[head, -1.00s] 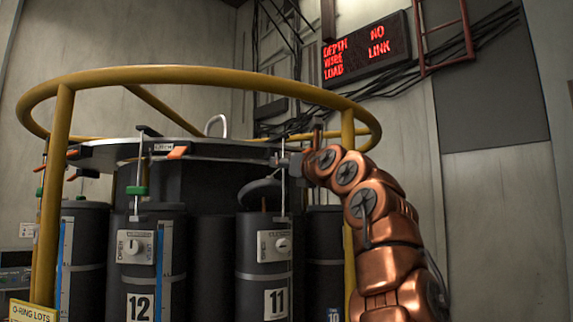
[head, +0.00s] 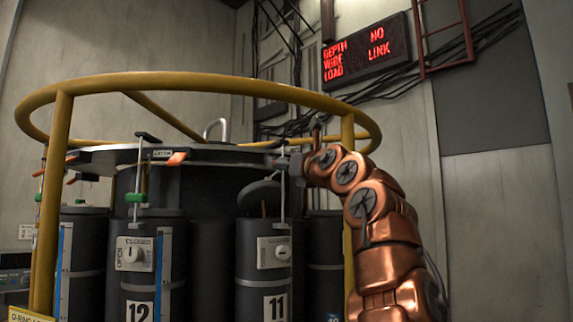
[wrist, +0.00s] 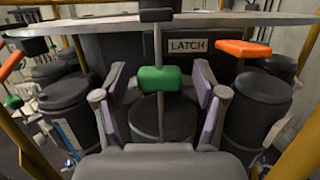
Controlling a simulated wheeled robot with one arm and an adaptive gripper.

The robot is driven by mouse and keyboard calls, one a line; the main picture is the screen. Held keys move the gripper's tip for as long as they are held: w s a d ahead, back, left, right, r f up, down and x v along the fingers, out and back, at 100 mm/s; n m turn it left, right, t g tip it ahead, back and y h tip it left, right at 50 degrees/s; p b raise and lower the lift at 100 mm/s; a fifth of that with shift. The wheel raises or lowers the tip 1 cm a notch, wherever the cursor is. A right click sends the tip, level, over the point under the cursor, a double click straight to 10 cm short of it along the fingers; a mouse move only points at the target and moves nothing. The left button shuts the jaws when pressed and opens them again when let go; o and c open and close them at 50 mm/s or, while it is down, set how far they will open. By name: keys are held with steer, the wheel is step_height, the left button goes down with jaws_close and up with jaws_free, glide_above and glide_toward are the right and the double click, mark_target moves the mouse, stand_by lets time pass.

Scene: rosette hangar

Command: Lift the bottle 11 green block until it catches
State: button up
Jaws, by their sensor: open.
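The bottle 11 green block (wrist: 160,79) sits on a thin upright rod, in the middle of the wrist view. My gripper (wrist: 158,68) is open, with one finger on each side of the block and a visible gap on both sides. In the head view my gripper (head: 287,164) is at the rod above bottle 11 (head: 262,284) and hides the block. Bottle 11 is a dark cylinder with a white number label and a grey valve plate (head: 274,252). In the wrist view a plate marked LATCH (wrist: 187,46) is behind the rod.
Bottle 12 (head: 112,275), with its own green block (head: 136,198), stands to the left. A yellow ring rail (head: 200,80) and its posts surround the rosette. Orange levers (wrist: 243,48) and the round top plate (wrist: 100,27) are close to my gripper.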

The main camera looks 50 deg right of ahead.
steer(key=b+v, duration=0.5)
steer(key=v, duration=0.4)
steer(key=shift+b, duration=0.3)
stand_by(0.6)
stand_by(0.5)
